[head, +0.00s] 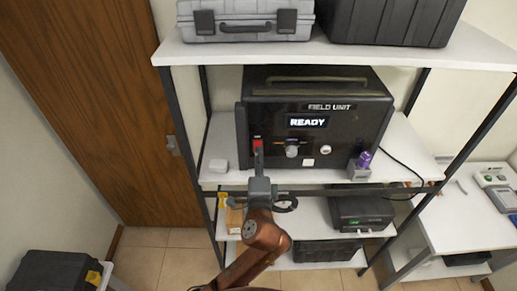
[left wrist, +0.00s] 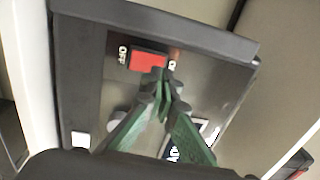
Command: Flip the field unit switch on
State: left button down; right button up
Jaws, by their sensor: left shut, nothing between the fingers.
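The black field unit (head: 345,132) stands on the middle shelf, and its display (head: 308,122) reads READY. Its red switch (head: 257,143) is at the left of the front panel. In the left wrist view the red switch (left wrist: 149,61) sits between two small labels. My left gripper (head: 258,152) is shut and empty, with its tips just below the switch in the head view. In the left wrist view the closed fingertips (left wrist: 162,78) are at the lower edge of the switch; I cannot tell whether they touch it. My right gripper is not in view.
A purple-topped vial in a small holder (head: 361,165) stands at the right front of the shelf. Cases stand on the top shelf (head: 340,52). A black box (head: 362,211) sits below. Shelf posts flank the unit.

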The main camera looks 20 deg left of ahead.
pick_arm(q)
jog(key=r+b+v, duration=0.2)
jog(key=v, duration=0.9)
jog(key=shift+s, duration=0.25)
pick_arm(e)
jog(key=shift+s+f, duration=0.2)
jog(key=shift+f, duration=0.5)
pick_arm(q)
jog(key=shift+s+a, duration=0.1)
